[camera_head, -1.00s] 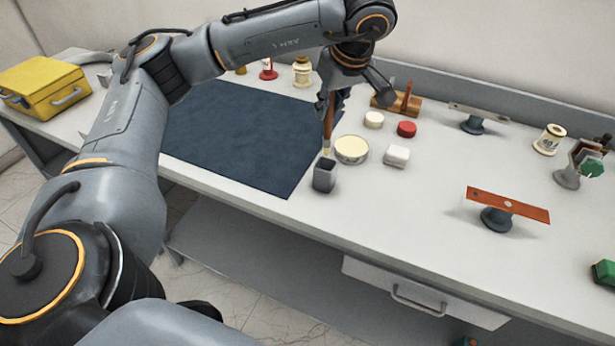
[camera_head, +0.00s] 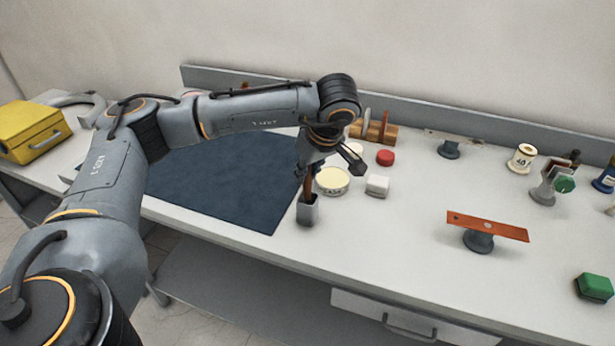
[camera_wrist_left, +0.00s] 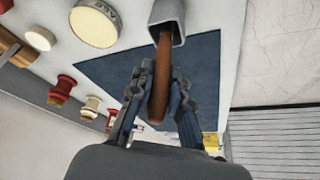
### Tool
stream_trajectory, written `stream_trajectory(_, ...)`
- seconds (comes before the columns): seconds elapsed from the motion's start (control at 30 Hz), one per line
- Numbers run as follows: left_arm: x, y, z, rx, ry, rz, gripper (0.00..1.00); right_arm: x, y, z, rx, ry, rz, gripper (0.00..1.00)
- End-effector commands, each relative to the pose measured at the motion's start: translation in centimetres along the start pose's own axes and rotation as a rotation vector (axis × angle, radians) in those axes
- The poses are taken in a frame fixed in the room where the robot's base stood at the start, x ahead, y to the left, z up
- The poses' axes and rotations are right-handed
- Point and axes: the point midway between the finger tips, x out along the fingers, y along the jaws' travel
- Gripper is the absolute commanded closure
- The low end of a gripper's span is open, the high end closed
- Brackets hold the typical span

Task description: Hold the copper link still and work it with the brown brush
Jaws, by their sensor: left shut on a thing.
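The copper link (camera_head: 487,226) is a flat orange-brown bar with holes, resting on a dark round stand at the right of the bench. The brown brush (camera_head: 308,184) stands upright with its lower end inside a small grey square cup (camera_head: 308,211). My left gripper (camera_head: 306,170) is shut on the brush handle above the cup. In the left wrist view the brown handle (camera_wrist_left: 163,60) runs between the fingers (camera_wrist_left: 158,95) into the cup (camera_wrist_left: 166,20); the brush's bristle end is hidden in it. My right gripper is not in view.
A dark blue mat (camera_head: 215,185) lies left of the cup. The bench is clear between cup and link.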

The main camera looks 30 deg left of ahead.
Motion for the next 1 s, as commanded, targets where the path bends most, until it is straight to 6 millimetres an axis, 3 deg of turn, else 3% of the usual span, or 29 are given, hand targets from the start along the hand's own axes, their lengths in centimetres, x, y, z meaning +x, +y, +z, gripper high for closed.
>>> stream_trajectory(0.17, 1.7, 0.0, 0.7, -0.001, 0.0, 0.0, 1.0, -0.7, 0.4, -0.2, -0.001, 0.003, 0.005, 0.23)
stream_trajectory(0.57, 2.4, 0.0, 1.0, 0.0, 0.0, 0.001, 1.0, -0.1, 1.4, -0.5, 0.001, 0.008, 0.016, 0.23)
stream_trajectory(0.6, 2.4, 0.0, 1.0, -0.001, 0.0, 0.001, 0.8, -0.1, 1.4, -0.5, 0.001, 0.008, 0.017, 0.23)
stream_trajectory(0.7, 2.3, 0.0, 0.9, 0.0, 0.0, 0.001, 0.6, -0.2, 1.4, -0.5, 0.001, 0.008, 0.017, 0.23)
stream_trajectory(1.0, 2.2, 0.0, 0.9, 0.0, 0.0, 0.001, 0.59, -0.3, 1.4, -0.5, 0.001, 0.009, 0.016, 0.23)
